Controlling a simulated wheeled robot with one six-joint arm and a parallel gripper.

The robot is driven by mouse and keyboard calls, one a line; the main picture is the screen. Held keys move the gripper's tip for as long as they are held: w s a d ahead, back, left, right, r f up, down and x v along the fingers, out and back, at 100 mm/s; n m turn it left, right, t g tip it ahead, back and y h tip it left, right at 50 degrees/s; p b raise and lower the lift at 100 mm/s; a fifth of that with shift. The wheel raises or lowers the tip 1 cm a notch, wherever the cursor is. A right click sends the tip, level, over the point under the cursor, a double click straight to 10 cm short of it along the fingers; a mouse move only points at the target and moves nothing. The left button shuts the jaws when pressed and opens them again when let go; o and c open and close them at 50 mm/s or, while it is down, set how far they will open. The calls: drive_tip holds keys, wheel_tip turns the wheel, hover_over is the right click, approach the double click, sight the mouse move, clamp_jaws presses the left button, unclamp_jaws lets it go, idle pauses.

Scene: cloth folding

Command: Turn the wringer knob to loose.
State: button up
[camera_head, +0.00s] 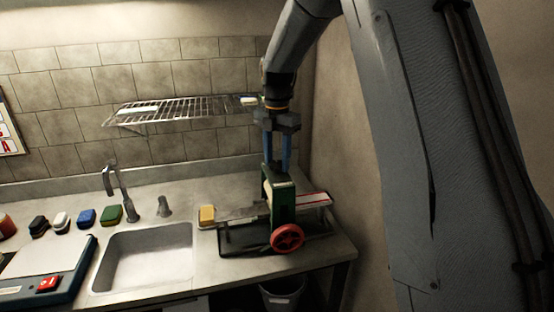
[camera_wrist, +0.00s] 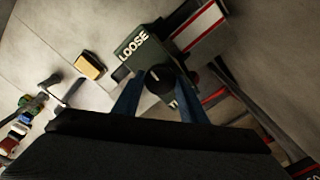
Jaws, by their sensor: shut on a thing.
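The wringer (camera_head: 283,203) stands on the counter right of the sink, with a green upright housing and a red handwheel (camera_head: 287,238) at its front. In the wrist view the top of the green housing (camera_wrist: 135,62) bears the word LOOSE, and other lettering is mostly hidden by the knob and my fingers. The black wringer knob (camera_wrist: 159,79) has a pale mark near its middle. My gripper (camera_head: 276,167) points straight down over the housing. Its blue fingers (camera_wrist: 157,92) are on both sides of the knob, shut on it. The knob is hidden in the head view.
A yellow sponge (camera_head: 207,215) lies at the left end of the wringer's tray. A wire rack (camera_head: 180,108) hangs on the wall behind. A bin (camera_head: 282,293) is below the counter.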

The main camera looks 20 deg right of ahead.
sight(276, 163)
drive_tip(key=shift+r+n, duration=0.1)
drive_tip(key=shift+n, duration=0.5)
drive_tip(key=o, duration=1.1)
drive_tip(key=shift+c, duration=0.2)
drive_tip(key=shift+r+b, duration=1.5)
drive_tip(key=shift+r, duration=2.4)
drive_tip(key=shift+a, duration=0.1)
